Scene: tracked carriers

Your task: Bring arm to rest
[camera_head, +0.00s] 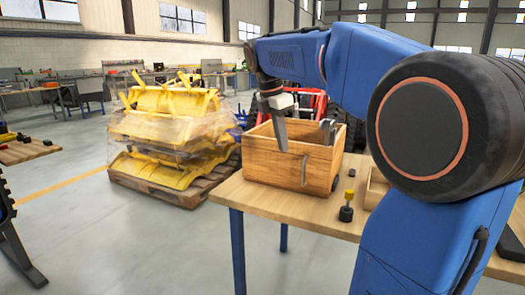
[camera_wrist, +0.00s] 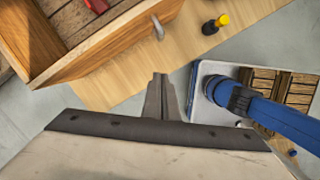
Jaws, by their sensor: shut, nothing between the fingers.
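My gripper (camera_head: 282,146) hangs from my blue arm with its fingers pointing down. In the head view it overlaps the near side of a wooden crate (camera_head: 262,162). In the wrist view my gripper (camera_wrist: 160,82) shows its two fingers together and empty. There the crate (camera_wrist: 100,52) lies at upper left, apart from the fingertips in the picture. I cannot tell the exact height of the fingers above the table.
The crate stands on a wooden table (camera_head: 258,200) with blue legs. A small black and yellow object (camera_head: 347,206) stands beside it; it also shows in the wrist view (camera_wrist: 215,24). A pallet (camera_head: 155,189) of wrapped yellow parts stands behind. Open floor lies left.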

